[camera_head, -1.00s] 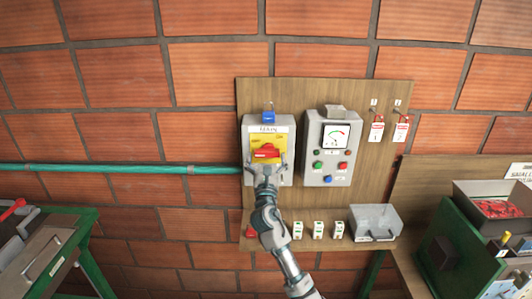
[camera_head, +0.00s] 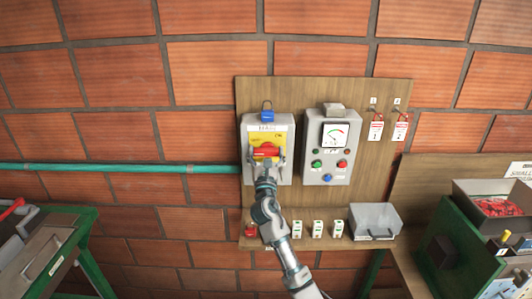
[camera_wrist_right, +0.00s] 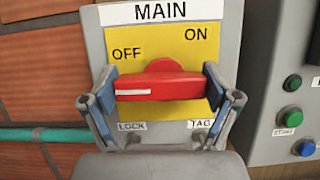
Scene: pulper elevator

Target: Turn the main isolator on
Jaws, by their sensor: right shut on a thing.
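The main isolator is a grey box (camera_head: 250,165) on a wooden board, with a yellow plate (camera_wrist_right: 130,36) marked OFF and ON. Its red handle (camera_head: 266,152) lies level across the plate; it also shows in the right wrist view (camera_wrist_right: 165,86). The handle's white mark is at its left end, below OFF. My right gripper (camera_wrist_right: 165,92) is shut on the red handle, one finger at each end. In the head view my right gripper (camera_head: 266,159) covers the lower front of the box. My left gripper is out of view.
A blue padlock (camera_head: 267,117) hangs at the isolator's top. A grey meter panel (camera_head: 313,172) with buttons stands close on its right. A teal pipe (camera_head: 120,168) enters from the left.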

